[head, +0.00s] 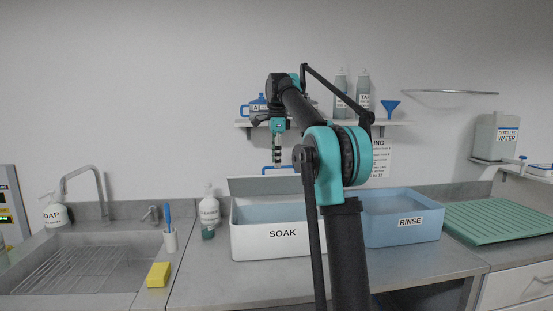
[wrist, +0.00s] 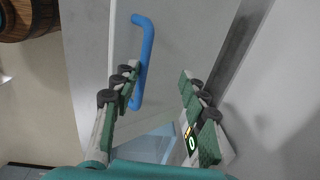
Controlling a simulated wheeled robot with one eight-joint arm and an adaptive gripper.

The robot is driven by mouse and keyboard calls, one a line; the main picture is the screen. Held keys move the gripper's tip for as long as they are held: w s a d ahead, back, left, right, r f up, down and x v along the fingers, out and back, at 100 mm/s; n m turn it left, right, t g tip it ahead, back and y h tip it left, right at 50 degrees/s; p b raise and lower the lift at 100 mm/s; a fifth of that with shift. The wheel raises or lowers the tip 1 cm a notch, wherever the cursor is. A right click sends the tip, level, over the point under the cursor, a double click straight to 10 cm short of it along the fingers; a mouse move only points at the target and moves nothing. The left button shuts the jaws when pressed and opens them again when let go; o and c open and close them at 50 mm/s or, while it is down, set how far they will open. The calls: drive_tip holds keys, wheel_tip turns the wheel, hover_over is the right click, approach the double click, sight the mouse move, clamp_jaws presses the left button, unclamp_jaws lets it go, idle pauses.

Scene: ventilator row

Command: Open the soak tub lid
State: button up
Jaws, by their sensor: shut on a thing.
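The soak tub (head: 268,241) is a white box marked SOAK on the counter, with its blue-grey inside showing. Its pale lid (head: 243,186) stands raised at the tub's back edge; its exact tilt is hard to tell. The lid's blue handle (head: 266,170) shows at its top. My gripper (head: 277,156) points down at this handle. In the wrist view, the blue handle (wrist: 146,55) lies beside the left finger of my gripper (wrist: 160,88), against the lid's pale face (wrist: 185,45). My gripper is shut on the handle, though the right finger looks apart from it.
A blue rinse tub (head: 400,232) stands right of the soak tub, partly behind my arm. A green drying mat (head: 500,220) lies farther right. Left are a sink (head: 75,270), a yellow sponge (head: 158,274) and bottles. A wall shelf (head: 390,123) with bottles is behind my arm.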

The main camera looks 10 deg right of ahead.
wheel_tip(320, 180, up, 8)
drive_tip(key=shift+s+f, duration=0.25)
drive_tip(key=shift+s, duration=0.05)
idle(0.5)
